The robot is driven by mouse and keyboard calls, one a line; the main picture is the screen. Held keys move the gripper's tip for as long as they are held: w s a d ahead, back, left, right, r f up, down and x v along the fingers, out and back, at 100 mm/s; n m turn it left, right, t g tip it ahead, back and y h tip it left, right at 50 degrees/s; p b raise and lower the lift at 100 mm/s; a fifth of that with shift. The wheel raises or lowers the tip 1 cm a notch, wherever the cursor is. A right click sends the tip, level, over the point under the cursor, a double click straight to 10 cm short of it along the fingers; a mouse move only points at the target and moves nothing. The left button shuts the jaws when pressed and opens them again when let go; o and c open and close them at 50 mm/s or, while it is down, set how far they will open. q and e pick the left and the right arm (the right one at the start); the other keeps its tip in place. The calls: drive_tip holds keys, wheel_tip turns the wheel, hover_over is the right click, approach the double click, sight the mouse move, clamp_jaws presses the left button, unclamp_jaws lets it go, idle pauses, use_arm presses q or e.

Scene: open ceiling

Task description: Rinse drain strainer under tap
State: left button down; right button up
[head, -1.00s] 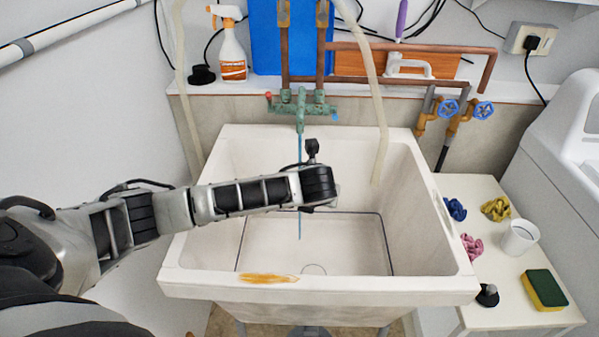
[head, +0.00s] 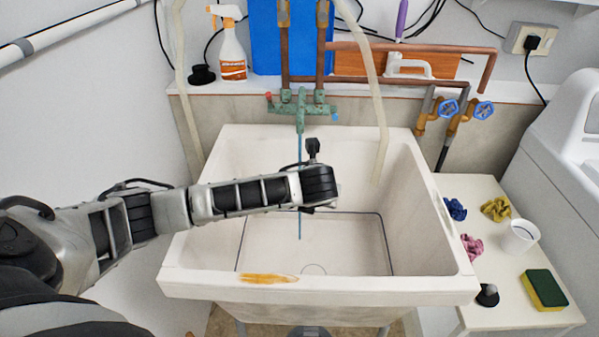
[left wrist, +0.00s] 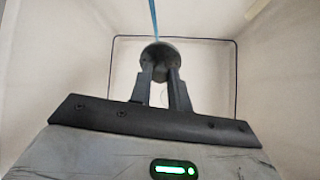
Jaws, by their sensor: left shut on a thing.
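The green tap (head: 301,105) is mounted on the wall above the white sink (head: 210,282). A thin blue water stream (head: 300,150) falls from it, passes behind my left wrist and shows again below it. My left arm reaches over the sink, and its fingers are hidden in the head view. In the left wrist view, my left gripper (left wrist: 161,82) is shut on a dark grey round piece, seemingly the drain strainer (left wrist: 160,52). The stream (left wrist: 153,18) comes down to the strainer's upper edge there; I cannot tell how much water lands on it. My right gripper is out of view.
A pale hose (head: 378,100) hangs into the sink at the right. A side table (head: 500,265) at the right holds crumpled cloths, a white cup (head: 520,237), a sponge (head: 544,290) and a black stopper (head: 488,294). A spray bottle (head: 232,50) stands on the back ledge.

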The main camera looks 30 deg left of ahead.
use_arm(q)
drive_tip(key=shift+s+f+v, duration=0.15)
drive_tip(key=shift+v, duration=1.2)
drive_tip(key=shift+s+f+v, duration=0.1)
drive_tip(key=shift+s+v, duration=0.05)
drive_tip(key=shift+v, duration=1.15)
